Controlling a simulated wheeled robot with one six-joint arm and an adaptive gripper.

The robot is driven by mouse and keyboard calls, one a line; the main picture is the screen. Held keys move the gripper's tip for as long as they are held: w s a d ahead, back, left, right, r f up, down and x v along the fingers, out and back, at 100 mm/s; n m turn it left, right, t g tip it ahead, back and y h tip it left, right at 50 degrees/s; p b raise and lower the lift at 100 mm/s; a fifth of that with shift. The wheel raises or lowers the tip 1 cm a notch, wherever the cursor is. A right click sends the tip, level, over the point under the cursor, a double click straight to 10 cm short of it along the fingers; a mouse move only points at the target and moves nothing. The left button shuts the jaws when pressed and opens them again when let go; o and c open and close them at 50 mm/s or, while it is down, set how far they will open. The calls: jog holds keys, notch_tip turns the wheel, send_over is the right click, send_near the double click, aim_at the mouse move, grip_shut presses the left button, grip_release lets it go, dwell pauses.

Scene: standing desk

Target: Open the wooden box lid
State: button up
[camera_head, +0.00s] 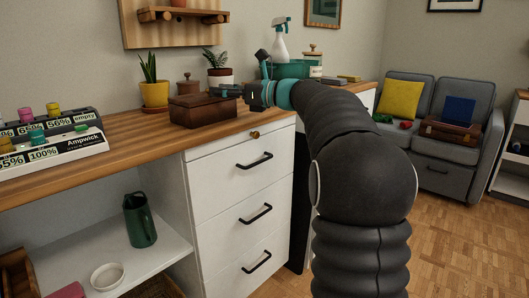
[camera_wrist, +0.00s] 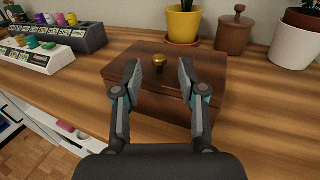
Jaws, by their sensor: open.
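The dark brown wooden box (camera_head: 200,114) stands on the wooden desktop, and it also shows in the wrist view (camera_wrist: 165,112). Its lid (camera_wrist: 205,63) looks closed and carries a round brass knob (camera_wrist: 160,60). My gripper (camera_wrist: 161,72) is open and empty, with one finger on each side of the knob in the wrist view. The fingers appear over the lid; I cannot tell whether they touch it. In the head view my gripper (camera_head: 228,90) reaches the box from the right, and the knob cannot be made out there.
Behind the box stand a yellow plant pot (camera_wrist: 183,24), a brown lidded jar (camera_wrist: 234,33) and a white pot (camera_wrist: 292,46). Battery chargers (camera_head: 50,138) are at the left. White drawers (camera_head: 240,190) lie below the desktop (camera_wrist: 75,92). Bare desktop shows left of the box.

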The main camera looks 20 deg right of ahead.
jog(key=v, duration=0.9)
notch_tip(320, 180, down, 14)
jog(key=s+d+n+g+h, duration=0.1)
jog(key=s+n+g+h, duration=0.1)
jog(key=n+h, duration=0.2)
jog(key=n+p, duration=0.1)
jog(key=n, duration=0.1)
jog(key=shift+s+d+f+n+g+h, duration=0.15)
jog(key=shift+s+d+n+g+h, duration=0.05)
jog(key=shift+d+n+g+h, duration=0.1)
